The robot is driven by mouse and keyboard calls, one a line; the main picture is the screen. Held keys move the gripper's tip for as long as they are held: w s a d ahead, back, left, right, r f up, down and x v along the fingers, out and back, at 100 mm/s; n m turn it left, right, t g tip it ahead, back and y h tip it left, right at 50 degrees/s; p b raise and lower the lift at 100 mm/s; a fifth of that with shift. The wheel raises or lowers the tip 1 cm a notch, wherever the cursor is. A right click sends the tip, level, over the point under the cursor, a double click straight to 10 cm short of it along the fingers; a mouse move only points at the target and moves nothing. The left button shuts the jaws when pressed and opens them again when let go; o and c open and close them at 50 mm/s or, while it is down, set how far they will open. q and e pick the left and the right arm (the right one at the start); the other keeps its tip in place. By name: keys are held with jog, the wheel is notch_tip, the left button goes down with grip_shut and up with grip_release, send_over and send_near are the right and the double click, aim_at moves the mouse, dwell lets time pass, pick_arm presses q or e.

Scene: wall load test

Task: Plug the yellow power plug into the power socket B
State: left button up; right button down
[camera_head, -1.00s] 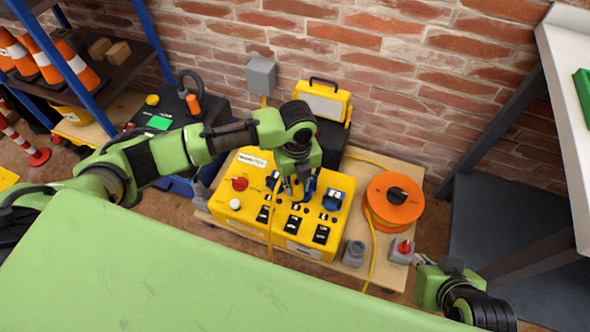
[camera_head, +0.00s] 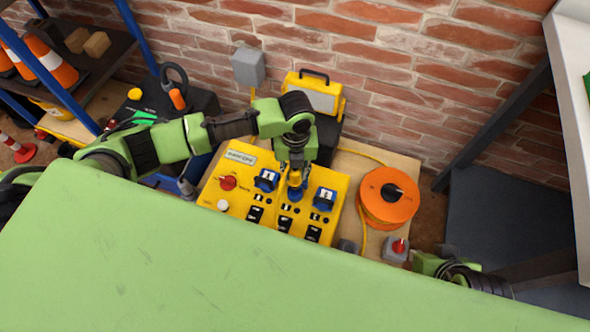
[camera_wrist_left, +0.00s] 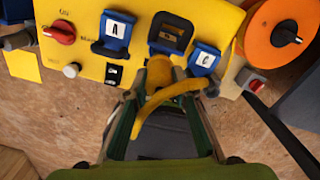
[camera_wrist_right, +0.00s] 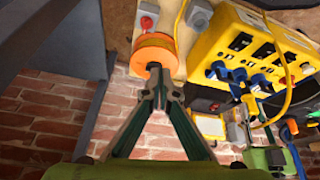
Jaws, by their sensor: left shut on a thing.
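My left gripper (camera_head: 294,172) is shut on the yellow plug (camera_wrist_left: 160,76), from which a thick yellow cable curves toward the wrist camera. The plug is at the middle blue socket, socket B (camera_wrist_left: 171,32), between sockets A (camera_wrist_left: 115,28) and C (camera_wrist_left: 204,60) on the yellow power box (camera_head: 228,190). Socket B's lid stands raised. The gripper and plug hide the socket opening, so I cannot tell how far in the plug sits. My right gripper (camera_wrist_right: 158,76) is empty, its fingertips together, and appears in front of the orange reel in its wrist view.
The orange cable reel (camera_head: 388,198) and a grey box with a red knob (camera_head: 396,250) stand right of the power box. A yellow work lamp (camera_head: 313,95) and a grey wall box (camera_head: 248,67) are behind it. A green surface (camera_head: 200,265) fills the foreground.

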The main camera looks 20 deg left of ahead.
pick_arm(q)
jog(key=shift+f+b, duration=0.55)
jog(key=shift+f, duration=0.05)
jog(key=shift+f+b, duration=0.3)
jog(key=shift+b, duration=0.05)
jog(key=shift+f+b, duration=0.35)
jog(key=shift+b, duration=0.15)
jog(key=shift+f+b, duration=0.45)
jog(key=shift+f, duration=0.05)
jog(key=shift+f+b, duration=0.3)
jog(key=shift+f, duration=0.4)
jog(key=shift+f+b, duration=0.3)
jog(key=shift+f, duration=0.3)
pick_arm(e)
jog(key=w+a+r+t+y, duration=0.1)
jog(key=w+a+r+t, duration=0.2)
jog(key=w+r+t, duration=0.2)
jog(key=w+a+r+t+y, duration=0.2)
jog(key=w+r+t, duration=0.4)
jog(key=w+r, duration=0.4)
jog(key=shift+w+a+r+n+t, duration=0.3)
jog(key=shift+w+a, duration=0.2)
jog(key=shift+a, duration=0.2)
jog(key=shift+f, duration=0.15)
